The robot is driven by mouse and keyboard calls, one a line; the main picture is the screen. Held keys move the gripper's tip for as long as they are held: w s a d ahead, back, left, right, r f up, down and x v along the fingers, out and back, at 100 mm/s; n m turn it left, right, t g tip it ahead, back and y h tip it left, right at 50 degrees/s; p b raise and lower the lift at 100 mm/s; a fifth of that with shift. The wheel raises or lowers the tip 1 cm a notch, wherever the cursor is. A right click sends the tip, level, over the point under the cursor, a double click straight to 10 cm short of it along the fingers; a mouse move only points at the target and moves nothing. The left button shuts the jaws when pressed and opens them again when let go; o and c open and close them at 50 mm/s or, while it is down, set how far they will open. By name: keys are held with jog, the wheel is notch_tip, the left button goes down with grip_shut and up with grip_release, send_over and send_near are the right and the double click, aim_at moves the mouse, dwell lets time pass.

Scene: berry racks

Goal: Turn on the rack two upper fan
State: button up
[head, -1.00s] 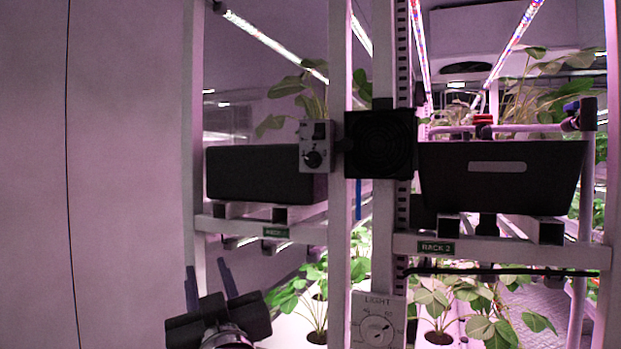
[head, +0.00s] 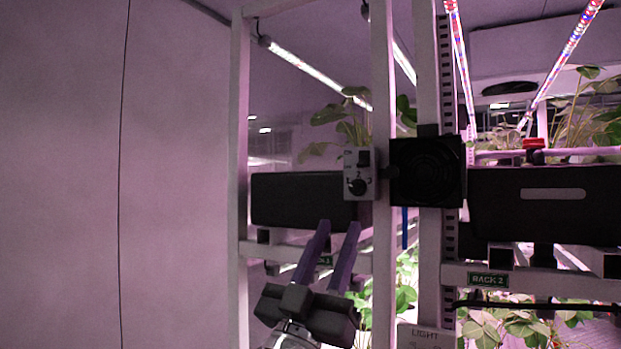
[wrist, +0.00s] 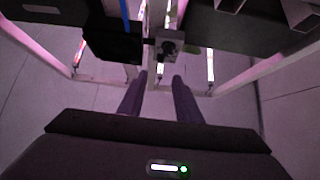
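The black square upper fan (head: 427,172) is mounted on the rack post at rack two, whose green RACK 2 label (head: 487,279) is below it. A grey control box (head: 359,175) with a switch on top and a numbered dark knob is just left of the fan. My gripper (head: 339,224) is below and slightly left of the box, fingers pointing up, apart and empty. In the wrist view the box (wrist: 168,45) lies just beyond the open fingertips (wrist: 158,78), with the fan (wrist: 113,43) to its left. The knob's exact setting is too small to tell.
A dark bin (head: 545,204) sits on rack two at right, another (head: 296,200) behind the box at left. White posts (head: 383,230) stand close to the box. A LIGHT panel (head: 426,337) is below. The pale wall at left is clear.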

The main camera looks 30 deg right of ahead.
aim_at(362, 167)
jog(key=x, duration=1.3)
jog(key=shift+w+d+r, duration=0.2)
jog(key=shift+d+r, duration=0.05)
jog(key=shift+r, duration=0.05)
jog(key=shift+c, duration=0.5)
grip_shut()
